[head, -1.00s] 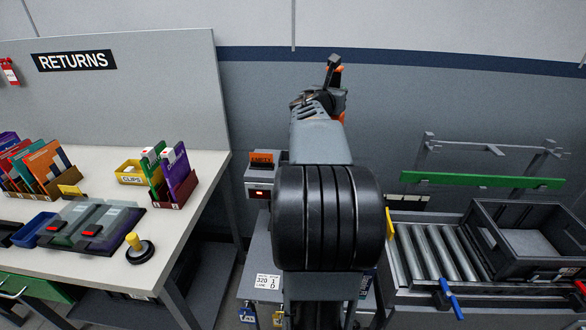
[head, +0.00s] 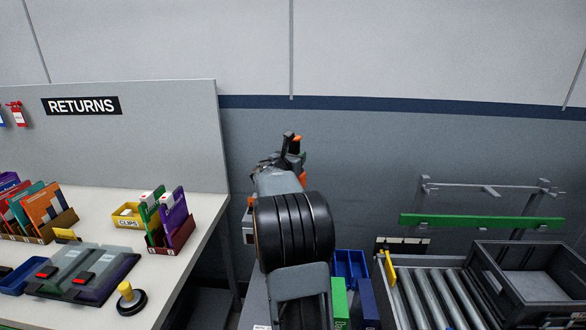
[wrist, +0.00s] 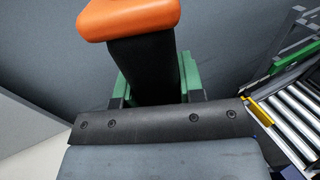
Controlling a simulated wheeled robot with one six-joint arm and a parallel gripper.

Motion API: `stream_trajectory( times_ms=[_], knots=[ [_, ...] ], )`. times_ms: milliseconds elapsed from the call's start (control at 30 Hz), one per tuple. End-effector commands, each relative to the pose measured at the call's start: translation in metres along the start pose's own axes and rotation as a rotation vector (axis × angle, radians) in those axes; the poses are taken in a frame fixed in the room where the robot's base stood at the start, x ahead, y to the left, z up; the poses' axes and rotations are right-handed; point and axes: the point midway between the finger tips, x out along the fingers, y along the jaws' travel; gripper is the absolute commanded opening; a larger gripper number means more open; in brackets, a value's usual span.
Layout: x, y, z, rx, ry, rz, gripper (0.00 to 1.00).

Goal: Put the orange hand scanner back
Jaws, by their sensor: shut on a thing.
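The orange hand scanner (wrist: 130,17) is in my gripper. In the wrist view its orange head is at the top and its black handle (wrist: 142,70) runs down between the green fingers. My gripper (wrist: 158,85) is shut on the handle. In the head view my gripper (head: 293,147) is up in front of the grey wall, mostly hidden behind my arm, with only small orange parts of the scanner (head: 297,139) showing. A grey device (head: 249,228) with orange on it stands left of my arm, partly hidden. No empty holder for the scanner is clearly visible.
The returns table (head: 190,205) at left carries folders, a yellow clips bin (head: 127,216) and a stamp-like yellow knob (head: 126,291). Blue and green bins (head: 350,266) stand right of my arm. A roller conveyor (head: 425,295) with a dark tote (head: 535,262) is at right.

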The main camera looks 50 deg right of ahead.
Motion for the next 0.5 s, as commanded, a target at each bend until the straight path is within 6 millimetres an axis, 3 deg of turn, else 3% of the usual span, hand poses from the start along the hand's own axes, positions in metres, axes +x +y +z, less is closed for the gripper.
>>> stream_trajectory(
  times_ms=[100, 300, 500],
  knots=[
    [0.001, 0.010, -0.011, -0.003, 0.002, 0.003, 0.03],
    [0.001, 0.009, -0.035, -0.002, 0.001, 0.002, 0.03],
    [0.001, 0.008, -0.039, 0.000, -0.001, 0.002, 0.03]
  ],
)
